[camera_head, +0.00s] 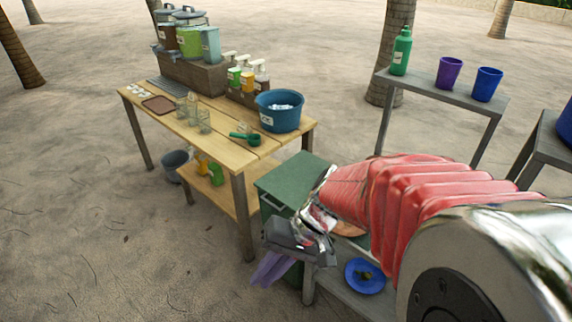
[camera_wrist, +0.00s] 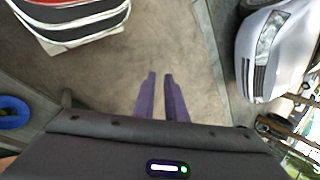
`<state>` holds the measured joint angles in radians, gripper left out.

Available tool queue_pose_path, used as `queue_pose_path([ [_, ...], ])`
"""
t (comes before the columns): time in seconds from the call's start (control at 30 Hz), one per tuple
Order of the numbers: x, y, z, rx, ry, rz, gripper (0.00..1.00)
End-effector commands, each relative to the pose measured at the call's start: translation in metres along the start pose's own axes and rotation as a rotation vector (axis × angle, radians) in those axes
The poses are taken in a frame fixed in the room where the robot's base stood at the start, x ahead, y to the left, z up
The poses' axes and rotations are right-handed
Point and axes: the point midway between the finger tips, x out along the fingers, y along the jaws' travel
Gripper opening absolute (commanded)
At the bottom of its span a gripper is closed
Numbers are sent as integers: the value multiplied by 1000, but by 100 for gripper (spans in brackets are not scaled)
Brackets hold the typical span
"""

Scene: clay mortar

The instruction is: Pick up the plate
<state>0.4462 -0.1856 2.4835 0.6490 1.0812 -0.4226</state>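A blue plate (camera_head: 365,276) lies on a low grey bench (camera_head: 342,284), with something small and dark on it. A blue round thing at the left edge of the wrist view (camera_wrist: 12,112) looks like the same plate. My gripper (camera_head: 262,280) hangs beyond the bench's left side, to the left of the plate and apart from it. In the wrist view its two purple fingers (camera_wrist: 160,74) have a narrow gap with only ground showing through. An orange-brown plate-like thing (camera_head: 350,229) is on the bench too, partly hidden by my arm.
A wooden table (camera_head: 230,155) at left holds a blue tub (camera_head: 281,110), a green scoop (camera_head: 246,138) and several containers. A green-topped box (camera_head: 292,180) stands behind my gripper. A grey stand (camera_head: 440,88) carries a green bottle and two cups. The sandy ground at front left is clear.

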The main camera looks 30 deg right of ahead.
Motion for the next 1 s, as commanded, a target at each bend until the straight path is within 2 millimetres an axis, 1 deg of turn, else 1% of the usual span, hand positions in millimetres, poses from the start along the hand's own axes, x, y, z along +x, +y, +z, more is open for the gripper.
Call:
queue_pose_path([
  [0.03, 4, 4, -5, 43, -10, -42, 11],
  [0.23, 12, 14, -26, 179, -14, -222, 11],
  [0.37, 14, 24, -43, 268, 7, -342, 11],
  [0.57, 14, 47, -74, 404, 78, -524, 11],
  [0.77, 9, 83, -105, 542, 192, -693, 11],
  [0.87, 6, 106, -119, 611, 262, -769, 11],
  [0.97, 3, 132, -132, 681, 343, -840, 11],
  [1.0, 2, 144, -137, 710, 377, -865, 11],
])
